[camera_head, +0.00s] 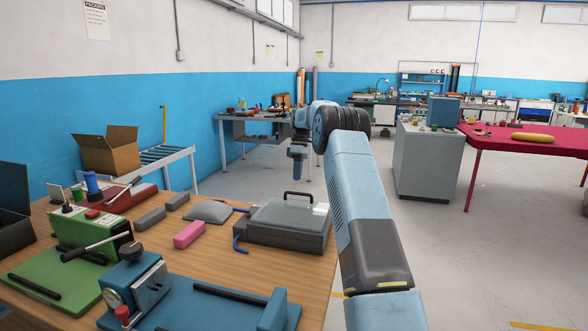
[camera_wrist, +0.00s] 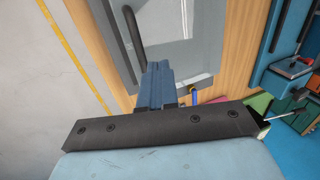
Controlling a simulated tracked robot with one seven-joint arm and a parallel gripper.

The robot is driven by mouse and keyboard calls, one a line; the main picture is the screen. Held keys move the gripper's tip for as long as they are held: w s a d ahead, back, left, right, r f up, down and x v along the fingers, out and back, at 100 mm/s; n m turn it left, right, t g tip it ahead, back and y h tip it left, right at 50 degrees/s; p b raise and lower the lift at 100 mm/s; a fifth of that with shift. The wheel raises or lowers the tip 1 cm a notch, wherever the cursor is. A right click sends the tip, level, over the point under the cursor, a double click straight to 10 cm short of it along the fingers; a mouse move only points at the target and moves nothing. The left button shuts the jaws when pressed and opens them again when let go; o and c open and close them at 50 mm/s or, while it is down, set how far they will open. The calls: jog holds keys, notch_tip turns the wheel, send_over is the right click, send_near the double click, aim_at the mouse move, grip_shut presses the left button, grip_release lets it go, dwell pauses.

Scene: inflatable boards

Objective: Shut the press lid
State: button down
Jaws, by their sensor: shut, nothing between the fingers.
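The press (camera_head: 280,236) is a grey box near the right edge of the wooden table. Its grey lid (camera_head: 288,215) lies over the base, and a black bar handle (camera_head: 298,194) stands on top. I cannot tell whether the lid is fully down. My gripper (camera_head: 297,176) points down above and beyond the press, apart from the handle. In the wrist view, the blue fingers (camera_wrist: 158,80) are together and empty. There the grey lid (camera_wrist: 185,25) lies past the fingertips, with the handle (camera_wrist: 134,35) to their left.
A pink block (camera_head: 188,234), a grey pouch (camera_head: 208,211) and grey blocks lie left of the press. A blue machine (camera_head: 140,280) and a green machine (camera_head: 90,232) stand further left. A cardboard box (camera_head: 108,150) stands behind. Open floor lies to the right.

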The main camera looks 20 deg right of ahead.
jog(key=shift+w+d+f, duration=0.35)
jog(key=shift+w+f, duration=0.15)
jog(key=shift+f, duration=0.7)
jog(key=shift+w+d+f, duration=0.4)
jog(key=shift+w+f, duration=0.05)
jog(key=shift+f, duration=0.8)
jog(key=shift+w+d+f, duration=0.35)
jog(key=shift+w+f, duration=0.15)
jog(key=shift+f, duration=0.7)
jog(key=v, duration=0.7)
jog(key=shift+r, duration=0.15)
